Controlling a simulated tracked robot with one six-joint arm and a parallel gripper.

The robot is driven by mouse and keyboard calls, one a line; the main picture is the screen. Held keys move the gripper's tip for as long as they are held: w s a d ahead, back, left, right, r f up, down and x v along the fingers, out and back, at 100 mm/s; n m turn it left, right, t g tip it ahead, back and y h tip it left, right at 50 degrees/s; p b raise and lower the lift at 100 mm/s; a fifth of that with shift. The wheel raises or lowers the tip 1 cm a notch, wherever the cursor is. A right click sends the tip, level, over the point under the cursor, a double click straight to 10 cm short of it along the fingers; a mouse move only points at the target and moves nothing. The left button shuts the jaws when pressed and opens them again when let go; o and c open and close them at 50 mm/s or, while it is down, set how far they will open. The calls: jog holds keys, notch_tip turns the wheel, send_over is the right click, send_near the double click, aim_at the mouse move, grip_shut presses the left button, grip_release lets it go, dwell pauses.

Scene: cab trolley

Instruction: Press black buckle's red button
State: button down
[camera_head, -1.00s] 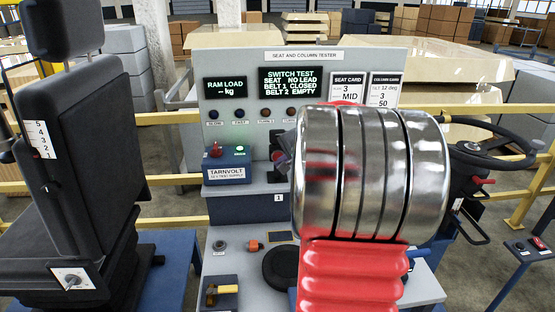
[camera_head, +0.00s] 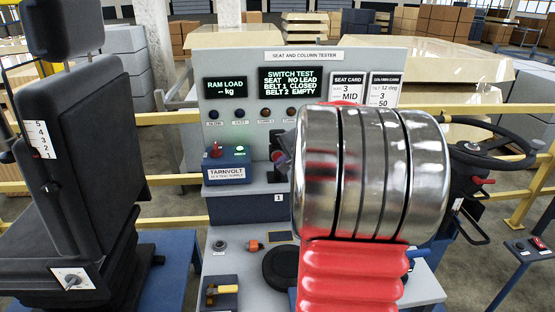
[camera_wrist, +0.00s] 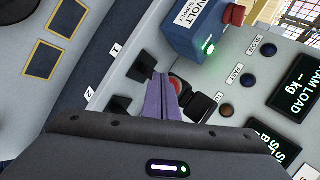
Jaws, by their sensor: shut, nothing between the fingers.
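The black buckle (camera_wrist: 197,104) is in the wrist view, right beside my fingers, with its red button (camera_wrist: 176,84) partly hidden by them. My gripper (camera_wrist: 163,77) is shut and empty, its purple-grey fingertips overlapping the left edge of the button. I cannot tell whether they touch it. In the head view the black buckle (camera_head: 276,141) stands upright at the bench panel, and my arm hides most of my gripper.
A blue TARNVOLT supply box (camera_head: 228,170) with a green light and red knob stands left of the buckle. A black seat (camera_head: 85,150) is at the left and a steering wheel (camera_head: 492,132) at the right. Black sockets (camera_wrist: 140,66) lie near my fingers.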

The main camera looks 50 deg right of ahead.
jog(key=shift+w, duration=0.1)
jog(key=shift+w+d, duration=0.2)
jog(key=shift+d, duration=0.05)
jog(key=shift+w+d, duration=0.35)
jog(key=shift+w, duration=0.05)
dwell(1.2)
jog(key=shift+s+a+r, duration=0.1)
jog(key=shift+s, duration=0.05)
dwell(0.3)
jog(key=shift+s+a, duration=0.5)
jog(key=shift+s, duration=0.1)
jog(key=shift+s+a, duration=1.65)
jog(key=shift+s, duration=0.25)
